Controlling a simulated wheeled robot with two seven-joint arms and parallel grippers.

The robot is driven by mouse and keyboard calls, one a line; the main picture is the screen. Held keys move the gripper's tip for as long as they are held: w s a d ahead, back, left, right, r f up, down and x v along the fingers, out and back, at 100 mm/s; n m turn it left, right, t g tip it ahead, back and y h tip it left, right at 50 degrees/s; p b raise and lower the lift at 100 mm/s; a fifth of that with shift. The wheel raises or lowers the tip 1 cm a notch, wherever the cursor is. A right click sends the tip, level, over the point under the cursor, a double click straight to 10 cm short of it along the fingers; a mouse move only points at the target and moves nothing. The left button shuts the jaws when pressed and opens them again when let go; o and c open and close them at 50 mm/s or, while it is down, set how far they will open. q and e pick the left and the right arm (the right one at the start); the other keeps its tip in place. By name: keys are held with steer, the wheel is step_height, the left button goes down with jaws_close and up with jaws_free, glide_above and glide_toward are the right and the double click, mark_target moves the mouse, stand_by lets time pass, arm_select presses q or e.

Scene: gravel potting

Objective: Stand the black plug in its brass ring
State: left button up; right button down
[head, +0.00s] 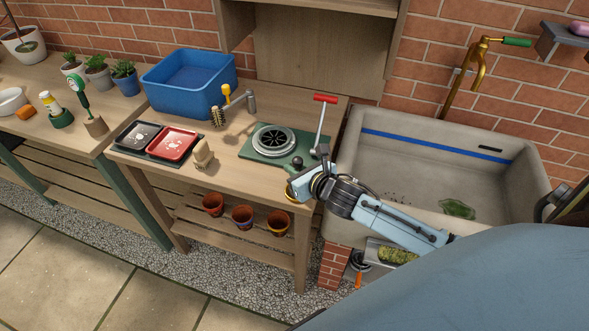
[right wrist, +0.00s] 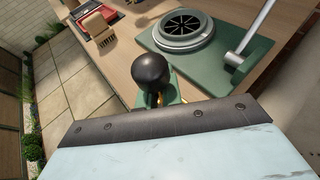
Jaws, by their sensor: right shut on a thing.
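The black plug shows as a round black knob in the right wrist view (right wrist: 150,72) and as a small dark knob in the head view (head: 297,161). My right gripper (head: 296,184) is shut on it at the front right corner of the wooden table. The plug's lower part is hidden by the gripper. The brass ring (head: 291,195) shows partly as a yellow curve just below the gripper at the table's front edge. I cannot tell whether the plug touches the ring. My left gripper is not in view.
A green board with a round grey drain (head: 273,140) and a red-handled lever (head: 321,125) lies just behind the gripper. A wooden brush (head: 203,155), red tray (head: 173,144) and blue tub (head: 189,83) stand left. A stone sink (head: 420,165) is at right.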

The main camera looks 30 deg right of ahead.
steer(key=shift+f, duration=0.2)
steer(key=c, duration=1.6)
jaws_free()
steer(key=shift+o, duration=0.2)
steer(key=shift+r, duration=0.2)
steer(key=a+p+v, duration=0.1)
steer(key=v, duration=1.1)
steer(key=shift+d, duration=0.45)
